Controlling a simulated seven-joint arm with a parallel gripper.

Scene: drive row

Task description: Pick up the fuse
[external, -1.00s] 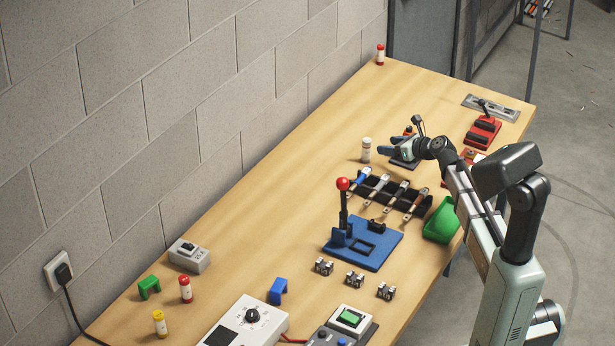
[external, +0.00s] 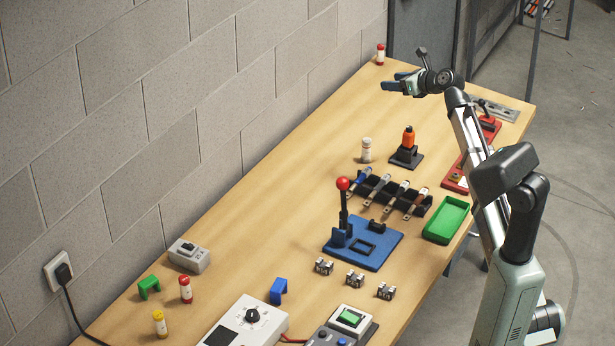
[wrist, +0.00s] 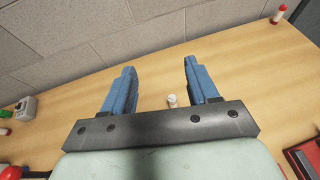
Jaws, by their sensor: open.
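Several small capped cylinders that look like fuses stand upright on the wooden table. A white one (external: 366,151) stands mid-table, left of an orange-handled part on a black base. A red one (external: 380,55) stands at the far corner. Another red one (external: 185,290) and a yellow one (external: 159,323) stand near the front left. My gripper (external: 390,82) is open and empty, above the table's far part. In the wrist view, the white cylinder (wrist: 172,101) shows below and between my blue fingers (wrist: 160,75). The far red one (wrist: 279,15) is at upper right.
The orange-handled part (external: 408,140), a rack of bladed pieces (external: 390,193), a blue lever base (external: 362,247) and a green tray (external: 447,218) occupy mid-table. Red units (external: 457,180) line the right edge. A block wall (external: 220,100) bounds the left. The far table is mostly clear.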

